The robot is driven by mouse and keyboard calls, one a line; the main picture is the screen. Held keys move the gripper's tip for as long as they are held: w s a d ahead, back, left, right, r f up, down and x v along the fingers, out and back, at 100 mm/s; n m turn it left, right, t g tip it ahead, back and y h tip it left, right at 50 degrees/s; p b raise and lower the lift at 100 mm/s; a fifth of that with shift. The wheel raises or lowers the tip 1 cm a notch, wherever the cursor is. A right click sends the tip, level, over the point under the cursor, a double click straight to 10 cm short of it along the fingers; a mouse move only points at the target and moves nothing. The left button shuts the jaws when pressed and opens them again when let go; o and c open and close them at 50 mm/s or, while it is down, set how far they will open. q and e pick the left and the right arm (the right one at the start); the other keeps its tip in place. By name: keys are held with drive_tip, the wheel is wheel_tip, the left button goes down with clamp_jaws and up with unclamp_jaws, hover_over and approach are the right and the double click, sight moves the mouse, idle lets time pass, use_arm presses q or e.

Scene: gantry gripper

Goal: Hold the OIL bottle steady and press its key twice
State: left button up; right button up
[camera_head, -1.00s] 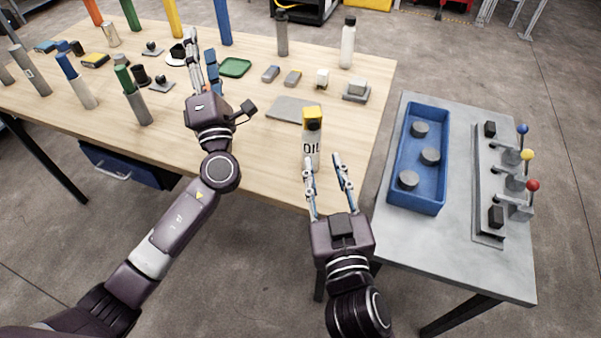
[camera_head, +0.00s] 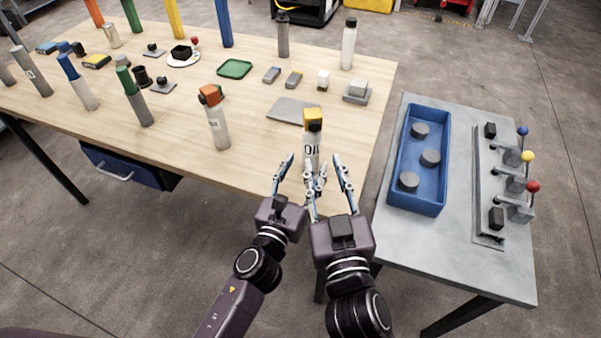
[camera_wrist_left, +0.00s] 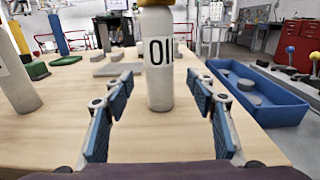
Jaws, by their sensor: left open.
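The OIL bottle (camera_head: 312,142) stands upright near the front edge of the wooden table. It is pale, with a black OIL label and a yellow top with a dark part on its front, probably the key. My left gripper (camera_head: 299,172) is open just in front of the bottle. In the left wrist view the bottle (camera_wrist_left: 157,75) shows centred between its blue finger pads (camera_wrist_left: 160,85), its top cut off by the frame. I see no contact. My right gripper (camera_head: 328,178) is open and empty, close beside the left one; their fingers overlap in the head view.
An orange-topped bottle (camera_head: 216,120) stands left of the OIL bottle. A grey plate (camera_head: 292,110) lies behind it. A blue tray (camera_head: 443,150) and a panel of coloured levers (camera_head: 488,210) are on the side table at right.

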sight(312, 152)
use_arm(q)
drive_tip(key=x, duration=0.5)
drive_tip(key=shift+w+d, duration=0.1)
drive_tip(key=shift+w, duration=0.25)
drive_tip(key=shift+c, duration=0.3)
clamp_jaws()
use_arm(e)
drive_tip(key=shift+c, duration=0.3)
clamp_jaws()
drive_tip(key=shift+w, duration=0.1)
idle(0.6)
